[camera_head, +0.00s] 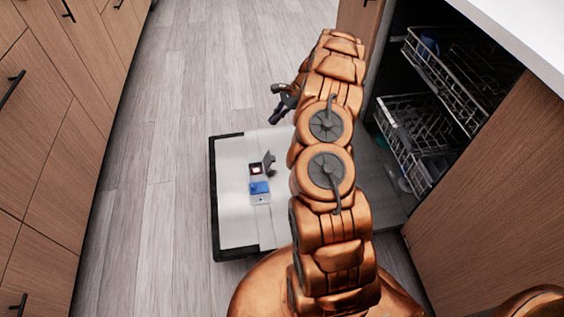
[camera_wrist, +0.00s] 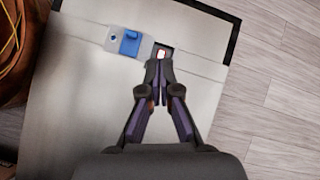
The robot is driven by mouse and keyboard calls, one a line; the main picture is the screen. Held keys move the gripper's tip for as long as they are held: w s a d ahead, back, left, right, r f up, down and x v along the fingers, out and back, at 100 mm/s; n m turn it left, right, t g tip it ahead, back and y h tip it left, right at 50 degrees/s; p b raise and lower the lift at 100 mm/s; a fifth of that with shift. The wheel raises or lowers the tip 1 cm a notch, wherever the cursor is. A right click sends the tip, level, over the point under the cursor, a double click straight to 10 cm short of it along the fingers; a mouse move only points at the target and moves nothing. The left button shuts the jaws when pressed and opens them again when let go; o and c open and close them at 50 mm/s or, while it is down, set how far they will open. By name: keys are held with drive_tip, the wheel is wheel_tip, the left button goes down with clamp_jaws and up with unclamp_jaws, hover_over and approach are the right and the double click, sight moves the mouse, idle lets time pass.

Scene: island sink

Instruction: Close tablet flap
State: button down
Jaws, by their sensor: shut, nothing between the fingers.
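The open dishwasher door (camera_head: 232,215) lies flat, its pale inner face up. A small dispenser is set in it. The grey tablet flap (camera_head: 268,162) stands raised beside an open compartment (camera_head: 256,169) that holds a small red-and-white tablet. A blue piece (camera_head: 259,187) sits beside the compartment. The wrist view shows the blue piece (camera_wrist: 129,42) and part of the compartment (camera_wrist: 164,50) just past my fingertips. My gripper (camera_head: 280,104) is shut and empty above the door; in the wrist view its fingertips (camera_wrist: 159,66) meet. The flap is not clear there, perhaps hidden behind the fingers.
The dishwasher racks (camera_head: 425,125) stand at the right under the white counter (camera_head: 525,35). Wooden drawers (camera_head: 55,130) line the left side. The grey plank floor (camera_head: 175,110) is clear between them. My arm covers the door's right part.

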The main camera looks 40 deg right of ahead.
sight(270, 162)
drive_tip(key=s+d+f+m+t+h+b, duration=0.1)
drive_tip(key=s+d+f+m+b, duration=0.1)
drive_tip(key=d+f, duration=0.55)
drive_tip(key=s+d+f+m+b, duration=0.2)
drive_tip(key=d+f+b, duration=0.15)
drive_tip(key=f, duration=0.65)
drive_tip(key=b+x, duration=0.1)
drive_tip(key=x, duration=0.3)
drive_tip(key=b+x, duration=0.2)
drive_tip(key=x, duration=0.3)
drive_tip(key=shift+s+a+f, duration=0.15)
drive_tip(key=shift+f, duration=0.2)
drive_tip(key=shift+w+a+r, duration=0.45)
drive_tip(key=shift+a+r, duration=0.05)
drive_tip(key=shift+a, duration=0.15)
drive_tip(key=shift+w+a+r+b, duration=0.2)
drive_tip(key=shift+a+r+b, duration=0.1)
drive_tip(key=shift+a, duration=0.2)
drive_tip(key=shift+w+a+r+b, duration=0.2)
drive_tip(key=shift+a+b, duration=0.1)
drive_tip(key=shift+a, duration=0.2)
drive_tip(key=shift+r, duration=0.1)
drive_tip(key=shift+a+r+p, duration=0.1)
drive_tip(key=shift+r+p, duration=0.05)
drive_tip(key=shift+p, duration=0.7)
